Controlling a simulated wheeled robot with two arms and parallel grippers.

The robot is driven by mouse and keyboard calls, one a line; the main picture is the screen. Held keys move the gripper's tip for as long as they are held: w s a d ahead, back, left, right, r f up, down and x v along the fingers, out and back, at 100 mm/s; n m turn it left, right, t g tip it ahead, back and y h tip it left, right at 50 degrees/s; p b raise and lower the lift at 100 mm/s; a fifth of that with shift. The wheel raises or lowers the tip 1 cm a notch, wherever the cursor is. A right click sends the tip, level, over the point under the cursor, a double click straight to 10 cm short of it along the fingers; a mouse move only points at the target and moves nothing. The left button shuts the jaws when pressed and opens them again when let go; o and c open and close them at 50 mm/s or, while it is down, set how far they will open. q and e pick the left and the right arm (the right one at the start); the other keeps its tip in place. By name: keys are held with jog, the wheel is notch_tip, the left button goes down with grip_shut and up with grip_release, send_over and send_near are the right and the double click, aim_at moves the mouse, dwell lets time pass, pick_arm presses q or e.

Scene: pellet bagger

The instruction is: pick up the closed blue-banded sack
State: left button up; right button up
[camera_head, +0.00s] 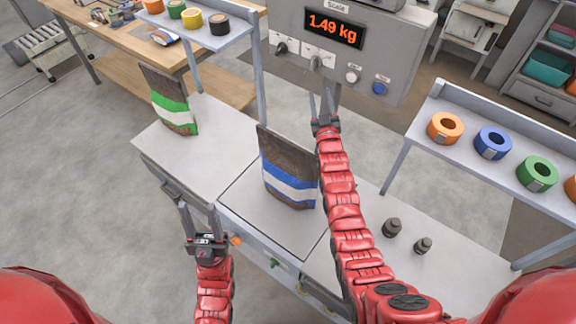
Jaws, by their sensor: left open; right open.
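The blue-banded sack (288,183) stands upright on the middle worktop in the head view, brown with a blue and white band. Its top edge looks flat and closed. My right arm passes just to the right of the sack and overlaps its right edge. My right gripper (327,105) is open, beyond the sack, up near the switches of the scale panel. My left gripper (200,222) is open and empty, to the left of the sack and near the front edge of the worktop, apart from the sack.
A green-banded sack (172,104) stands on the left worktop. The scale panel (346,47) reads 1.49 kg. Two dark weights (392,228) stand on the right worktop. Shelves with tape rolls (492,142) flank the station at right and upper left.

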jog(key=w+a+f+n+g, duration=0.35)
jog(key=w+a+g, duration=0.45)
jog(key=g, duration=0.3)
jog(key=s+a+r+n+g+h, duration=0.1)
jog(key=s+r+n+g, duration=0.1)
jog(key=s+r+g, duration=0.55)
jog(key=s+a+r+n+g+h, duration=0.15)
jog(key=s+r, duration=0.25)
jog(key=s, duration=0.6)
jog(key=b, duration=0.7)
send_over(288, 148)
jog(key=f, duration=0.7)
jog(key=shift+w+f, duration=0.15)
jog(key=shift+w, duration=0.15)
notch_tip(288, 148, down, 4)
jog(key=p, duration=0.4)
jog(key=shift+f, duration=0.75)
notch_tip(288, 148, down, 5)
jog(key=shift+r+b, duration=0.1)
jog(key=shift+b, duration=0.45)
jog(key=shift+w, duration=0.1)
jog(key=shift+c, duration=0.3)
jog(key=shift+r, duration=0.1)
grip_shut()
